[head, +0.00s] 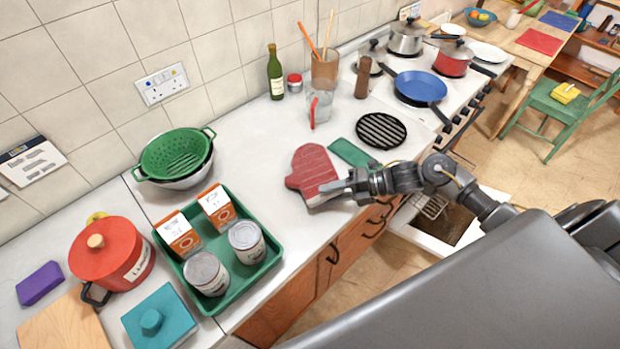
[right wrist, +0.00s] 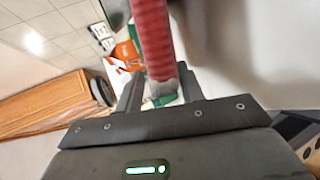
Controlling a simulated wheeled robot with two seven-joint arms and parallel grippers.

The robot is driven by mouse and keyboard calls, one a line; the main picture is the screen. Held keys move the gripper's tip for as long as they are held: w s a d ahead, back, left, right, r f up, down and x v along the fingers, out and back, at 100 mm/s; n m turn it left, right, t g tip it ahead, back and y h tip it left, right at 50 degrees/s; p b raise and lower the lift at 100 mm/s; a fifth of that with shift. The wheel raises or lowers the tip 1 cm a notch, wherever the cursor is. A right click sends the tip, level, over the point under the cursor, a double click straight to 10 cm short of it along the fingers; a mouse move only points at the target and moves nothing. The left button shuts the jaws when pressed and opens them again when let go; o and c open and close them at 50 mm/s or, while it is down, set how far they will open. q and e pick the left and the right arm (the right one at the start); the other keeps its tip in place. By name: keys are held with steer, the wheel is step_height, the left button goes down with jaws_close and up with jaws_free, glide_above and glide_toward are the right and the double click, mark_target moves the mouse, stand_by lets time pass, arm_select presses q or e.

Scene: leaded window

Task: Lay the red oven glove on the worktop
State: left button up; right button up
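The red oven glove (head: 311,169), with a grey cuff, is over the worktop (head: 250,145), roughly flat, its cuff end near the front edge. My right gripper (head: 338,188) reaches in from the right at the cuff. In the right wrist view the glove (right wrist: 150,40) shows edge-on between the two fingers (right wrist: 160,90), which close on its cuff. A dark band lies between glove and worktop there; I cannot tell whether the far end touches. My left gripper is not in view.
A green cloth (head: 352,153) and a black round trivet (head: 381,130) lie just right of the glove. A green tray (head: 212,309) with cans and cartons stands left. A glass (head: 320,107) stands behind. The worktop left of the glove is clear.

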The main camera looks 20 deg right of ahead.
steer(key=v, duration=0.5)
steer(key=shift+s+d+r, duration=0.1)
steer(key=shift+s+d, duration=0.1)
steer(key=shift+d, duration=0.05)
step_height(320, 180, up, 7)
steer(key=s+d+p, duration=0.1)
steer(key=d+p, duration=0.1)
steer(key=p, duration=0.3)
steer(key=shift+d, duration=0.25)
steer(key=shift+s, duration=0.15)
